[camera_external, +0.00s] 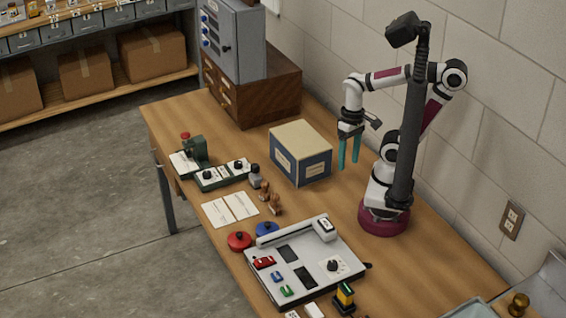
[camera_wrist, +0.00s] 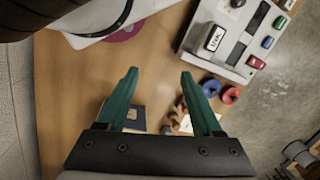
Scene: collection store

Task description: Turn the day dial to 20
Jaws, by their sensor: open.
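A low green device (camera_external: 213,183) stands on the left part of the table, with two white plates that each carry a black knob, a left knob (camera_external: 208,174) and a right knob (camera_external: 238,165). A grey panel (camera_external: 300,300) nearer the camera carries another black knob (camera_external: 333,265) on a white plate. The markings are too small to read, so I cannot tell which knob is the day dial. My gripper (camera_external: 349,165) is open and empty, pointing down beside the blue box, away from all the knobs. In the wrist view its teal fingers (camera_wrist: 160,73) are spread apart.
The blue box with a cream lid (camera_external: 300,134) stands between my gripper and the green device. Small stamps (camera_external: 275,205), white cards (camera_external: 230,208), a red disc (camera_external: 239,241) and a blue disc (camera_external: 267,229) lie nearby. A grey cabinet (camera_external: 235,45) stands at the back.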

